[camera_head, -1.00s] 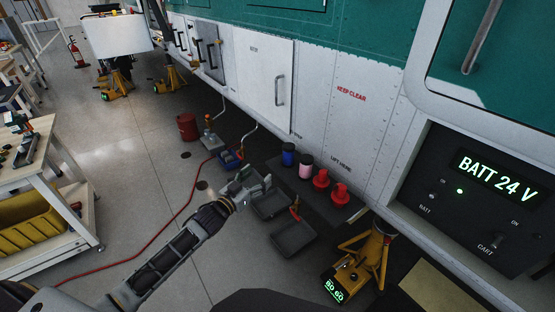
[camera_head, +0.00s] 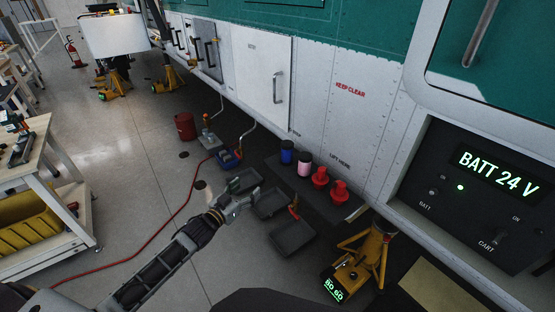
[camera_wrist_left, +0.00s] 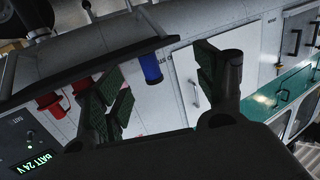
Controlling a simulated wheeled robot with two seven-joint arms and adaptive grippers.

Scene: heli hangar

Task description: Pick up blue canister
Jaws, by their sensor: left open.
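The blue canister (camera_head: 287,153) stands upright at the left end of a row on a dark shelf (camera_head: 318,198) beside the helicopter's side. In the left wrist view the blue canister (camera_wrist_left: 151,68) appears between my two fingers, beyond them and not touched. My left gripper (camera_head: 243,196) is open and empty, to the left of and lower in the picture than the canister. Its fingers spread wide in the left wrist view (camera_wrist_left: 160,88). My right gripper is not in view.
A pink canister (camera_head: 304,166) stands next to the blue one, then two red canisters (camera_head: 320,176) (camera_head: 339,191). A yellow jack (camera_head: 372,255) stands at the lower right. A cart (camera_head: 50,190) is at left; floor between is mostly clear.

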